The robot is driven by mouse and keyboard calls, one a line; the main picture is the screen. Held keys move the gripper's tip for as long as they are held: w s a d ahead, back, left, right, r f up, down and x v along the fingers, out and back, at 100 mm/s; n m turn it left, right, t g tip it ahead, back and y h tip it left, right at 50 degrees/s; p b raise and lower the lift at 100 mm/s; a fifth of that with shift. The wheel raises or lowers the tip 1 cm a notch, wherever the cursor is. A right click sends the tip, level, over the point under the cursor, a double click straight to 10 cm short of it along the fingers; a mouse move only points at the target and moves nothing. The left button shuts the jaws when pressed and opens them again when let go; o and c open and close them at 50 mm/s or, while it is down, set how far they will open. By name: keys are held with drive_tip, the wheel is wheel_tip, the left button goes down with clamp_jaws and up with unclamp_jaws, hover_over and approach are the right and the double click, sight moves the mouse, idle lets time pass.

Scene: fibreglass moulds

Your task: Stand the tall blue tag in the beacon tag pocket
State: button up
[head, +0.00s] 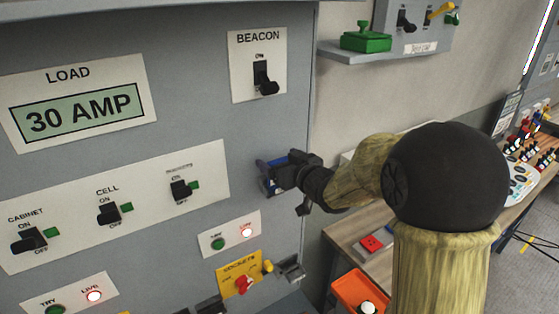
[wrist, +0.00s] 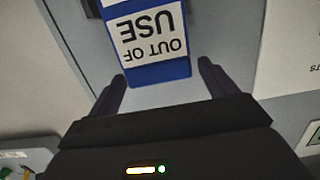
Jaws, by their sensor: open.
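The blue tag (wrist: 160,73), with a white "OUT OF USE" label, appears upside down in the wrist view, in front of the grey panel. Its near end lies between the tips of my open gripper (wrist: 162,80), with a gap on each side. In the head view my gripper (head: 268,176) is at the panel, below the BEACON plate (head: 258,66), and a bit of the blue tag (head: 276,183) shows there. The tag's far end runs out of the wrist view. The beacon tag pocket cannot be made out, so I cannot tell whether the tag sits in it.
The switch plate (head: 75,220) with CABINET and CELL switches is left of my gripper. A yellow SOCKETS plate (head: 239,276) and a small grey bracket (head: 291,269) are below. A shelf with a green box (head: 366,38) is at upper right, and a bench (head: 345,238) stands beyond my arm.

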drive_tip(key=b+v, duration=0.4)
drive_tip(key=v, duration=0.7)
drive_tip(key=shift+s+d, duration=0.2)
drive_tip(key=shift+s, duration=0.1)
drive_tip(key=shift+w+f, duration=0.1)
